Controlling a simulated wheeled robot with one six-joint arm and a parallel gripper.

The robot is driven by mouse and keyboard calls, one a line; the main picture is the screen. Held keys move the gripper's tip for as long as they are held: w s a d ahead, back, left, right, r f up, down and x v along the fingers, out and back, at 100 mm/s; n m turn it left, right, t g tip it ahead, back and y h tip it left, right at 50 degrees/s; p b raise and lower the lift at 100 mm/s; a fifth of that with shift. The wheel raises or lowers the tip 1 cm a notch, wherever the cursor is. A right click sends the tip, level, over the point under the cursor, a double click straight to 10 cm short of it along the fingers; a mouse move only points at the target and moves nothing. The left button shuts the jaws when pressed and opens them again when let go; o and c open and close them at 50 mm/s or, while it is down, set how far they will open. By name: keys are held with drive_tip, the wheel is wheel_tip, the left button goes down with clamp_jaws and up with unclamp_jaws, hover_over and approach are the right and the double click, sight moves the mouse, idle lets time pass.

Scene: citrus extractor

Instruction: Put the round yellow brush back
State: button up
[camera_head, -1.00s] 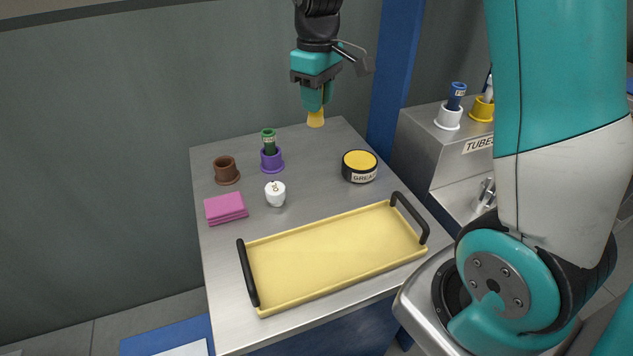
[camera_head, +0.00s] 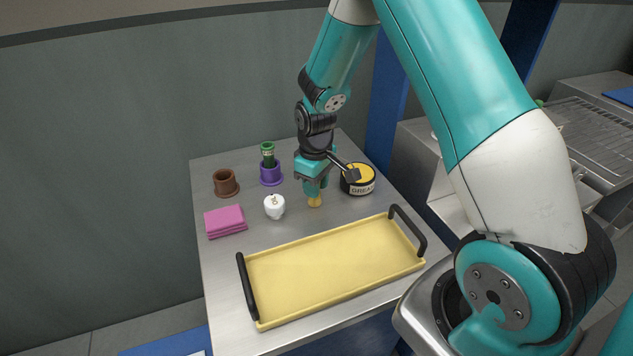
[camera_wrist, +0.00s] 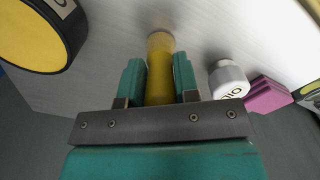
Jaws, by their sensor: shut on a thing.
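My gripper (camera_head: 313,188) is shut on the round yellow brush (camera_head: 315,202), above the steel table between the white knob-like piece and the grease tin. In the wrist view the yellow brush (camera_wrist: 160,75) stands between both fingers, its pale tan end pointing away from the gripper and close to the tabletop. I cannot tell whether it touches. An empty brown holder (camera_head: 226,184) stands at the table's back left. Right of it a purple holder (camera_head: 271,175) has a green-topped piece (camera_head: 267,153) upright in it.
A yellow tray (camera_head: 335,276) with black handles fills the table front. A white labelled piece (camera_head: 274,206), pink pads (camera_head: 225,221) and a black grease tin (camera_head: 359,180) with yellow lid stand near my gripper. A blue post (camera_head: 388,105) rises behind.

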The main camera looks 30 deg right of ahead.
drive_tip(key=o, duration=0.9)
drive_tip(key=shift+f+b, duration=0.2)
drive_tip(key=shift+b, duration=0.1)
wheel_tip(320, 180, up, 17)
drive_tip(key=b, duration=0.2)
drive_tip(key=s+a+r+y, duration=0.1)
drive_tip(key=s+a, duration=0.4)
drive_tip(key=s, duration=0.3)
drive_tip(key=s+a+r+n+y, duration=0.1)
drive_tip(key=s+a+r, duration=0.1)
drive_tip(key=s+a, duration=0.4)
drive_tip(key=s+a+r+n+y, duration=0.1)
drive_tip(key=s+a+y, duration=0.1)
drive_tip(key=s+a, duration=0.4)
drive_tip(key=shift+s+a+r, duration=0.15)
drive_tip(key=shift+s, duration=1)
drive_tip(key=shift+s+a+r, duration=0.1)
drive_tip(key=shift+s, duration=1.05)
